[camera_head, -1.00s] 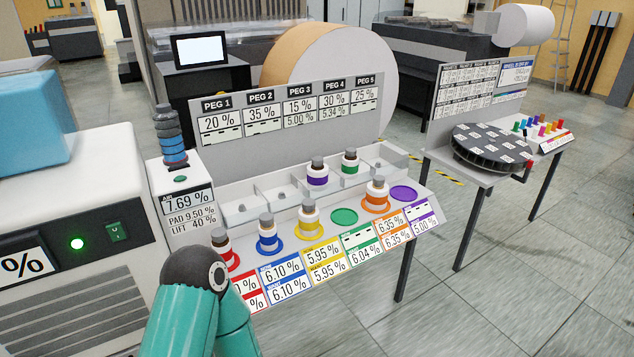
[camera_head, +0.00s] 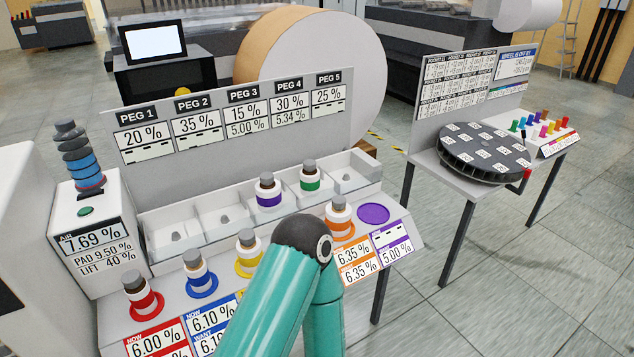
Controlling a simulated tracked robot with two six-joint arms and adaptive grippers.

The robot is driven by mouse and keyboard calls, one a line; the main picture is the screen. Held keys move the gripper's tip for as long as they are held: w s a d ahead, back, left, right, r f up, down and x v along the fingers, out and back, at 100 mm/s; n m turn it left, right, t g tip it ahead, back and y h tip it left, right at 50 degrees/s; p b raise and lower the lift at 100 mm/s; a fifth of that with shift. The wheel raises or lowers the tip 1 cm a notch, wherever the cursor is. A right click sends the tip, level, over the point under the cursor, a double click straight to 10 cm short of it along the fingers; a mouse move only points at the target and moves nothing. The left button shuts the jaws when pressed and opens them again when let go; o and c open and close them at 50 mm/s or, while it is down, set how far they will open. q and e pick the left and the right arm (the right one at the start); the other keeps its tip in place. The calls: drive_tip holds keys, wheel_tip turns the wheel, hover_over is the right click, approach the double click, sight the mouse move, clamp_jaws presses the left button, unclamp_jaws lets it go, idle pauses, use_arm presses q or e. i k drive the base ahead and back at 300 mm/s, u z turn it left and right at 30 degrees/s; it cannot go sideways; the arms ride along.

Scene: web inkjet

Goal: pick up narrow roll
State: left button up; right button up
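No roll is marked as the narrow one, so I cannot tell which is meant. Small bottle-like pieces with grey caps and coloured bands stand on the sloped panel: red (camera_head: 141,297), blue (camera_head: 199,275), yellow (camera_head: 248,255) and orange (camera_head: 340,219). A purple one (camera_head: 267,191) and a green one (camera_head: 309,177) stand in the bins behind. A large white roll with a brown edge (camera_head: 330,65) stands behind the peg board. A teal arm link of mine covers the lower middle, hiding part of the panel. Neither gripper shows.
The peg board (camera_head: 225,120) rises behind the bins. A box with a blue and grey disc stack (camera_head: 82,165) stands at the left. A table with a black wheel (camera_head: 483,152) is at the right, with open floor (camera_head: 490,285) in front.

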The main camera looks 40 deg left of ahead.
sight(268, 189)
drive_tip(key=u, duration=0.15)
drive_tip(key=i, duration=0.95)
drive_tip(key=u, duration=0.85)
drive_tip(key=i, duration=0.4)
drive_tip(key=u, duration=0.3)
drive_tip(key=k, duration=0.9)
drive_tip(key=u, duration=0.2)
drive_tip(key=i, duration=0.9)
drive_tip(key=z, duration=0.1)
